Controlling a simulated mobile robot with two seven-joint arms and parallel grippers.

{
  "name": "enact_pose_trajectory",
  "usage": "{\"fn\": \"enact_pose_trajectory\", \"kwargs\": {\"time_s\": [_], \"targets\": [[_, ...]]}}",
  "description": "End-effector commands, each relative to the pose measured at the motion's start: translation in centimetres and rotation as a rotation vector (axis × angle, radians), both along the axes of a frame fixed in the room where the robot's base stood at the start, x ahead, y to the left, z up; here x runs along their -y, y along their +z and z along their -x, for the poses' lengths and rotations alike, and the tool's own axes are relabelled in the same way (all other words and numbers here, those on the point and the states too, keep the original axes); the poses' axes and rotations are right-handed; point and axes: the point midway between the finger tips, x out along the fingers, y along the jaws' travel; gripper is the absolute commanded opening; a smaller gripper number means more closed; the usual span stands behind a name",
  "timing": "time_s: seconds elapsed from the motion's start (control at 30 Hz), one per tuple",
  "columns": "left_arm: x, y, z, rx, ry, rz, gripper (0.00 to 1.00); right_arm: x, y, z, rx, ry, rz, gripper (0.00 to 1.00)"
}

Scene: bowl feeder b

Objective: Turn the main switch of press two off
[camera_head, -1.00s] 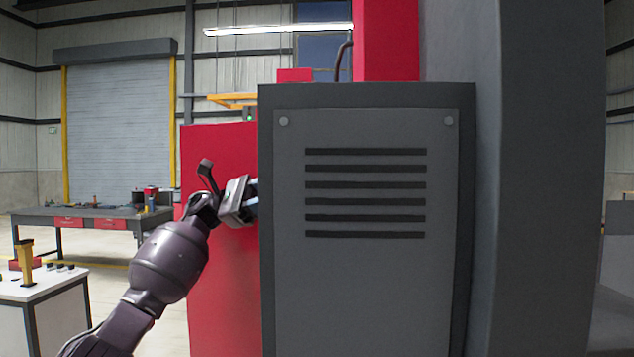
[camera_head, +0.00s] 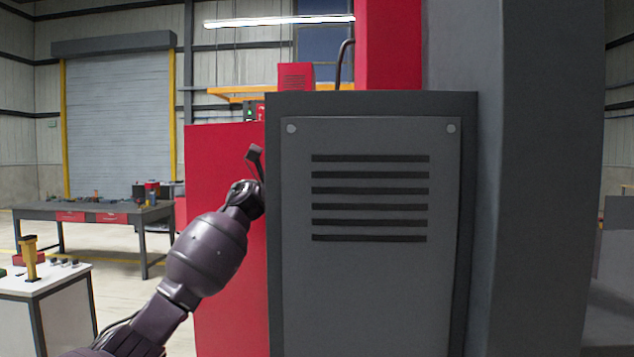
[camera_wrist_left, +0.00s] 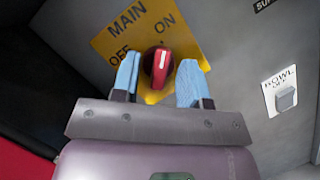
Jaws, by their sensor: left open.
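The main switch (camera_wrist_left: 158,66) is a red knob on a yellow plate (camera_wrist_left: 142,32) marked MAIN, OFF and ON, seen in the left wrist view. Its white line points up in the picture, toward the ON mark. My left gripper (camera_wrist_left: 158,78) is open, with one blue finger on each side of the knob; I cannot tell whether they touch it. In the head view my left wrist (camera_head: 246,198) reaches to the grey cabinet's left edge, and the cabinet hides the fingers and the switch. My right gripper is not in view.
The grey cabinet (camera_head: 370,285) with vent slots fills the middle, beside a red panel (camera_head: 225,280). A BOWL switch (camera_wrist_left: 286,98) sits on the same face as the main switch, to the right. A workbench (camera_head: 95,212) and white table (camera_head: 40,285) stand at left.

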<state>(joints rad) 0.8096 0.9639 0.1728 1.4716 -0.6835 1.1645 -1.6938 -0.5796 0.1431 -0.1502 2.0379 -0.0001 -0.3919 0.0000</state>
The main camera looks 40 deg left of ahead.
Motion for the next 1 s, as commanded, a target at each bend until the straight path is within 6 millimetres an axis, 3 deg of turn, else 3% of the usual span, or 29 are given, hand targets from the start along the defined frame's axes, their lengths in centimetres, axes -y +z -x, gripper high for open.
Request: {"fn": "enact_pose_trajectory", "kwargs": {"time_s": [0.1,0.3,0.37,0.4,1.0], "targets": [[-0.01,0.0,0.0,0.0,0.0,0.0,0.4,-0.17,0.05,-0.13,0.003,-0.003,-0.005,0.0],[-0.03,0.0,0.02,0.0,0.0,0.0,0.1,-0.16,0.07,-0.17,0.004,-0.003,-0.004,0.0],[-0.02,0.01,0.02,0.0,0.0,0.0,0.08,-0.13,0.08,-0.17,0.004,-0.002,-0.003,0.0],[-0.01,0.02,0.02,0.0,-0.001,0.001,0.0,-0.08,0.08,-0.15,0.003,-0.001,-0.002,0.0],[0.13,0.19,0.18,-0.097,-0.004,0.063,0.0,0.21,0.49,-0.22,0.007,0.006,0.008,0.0]]}}
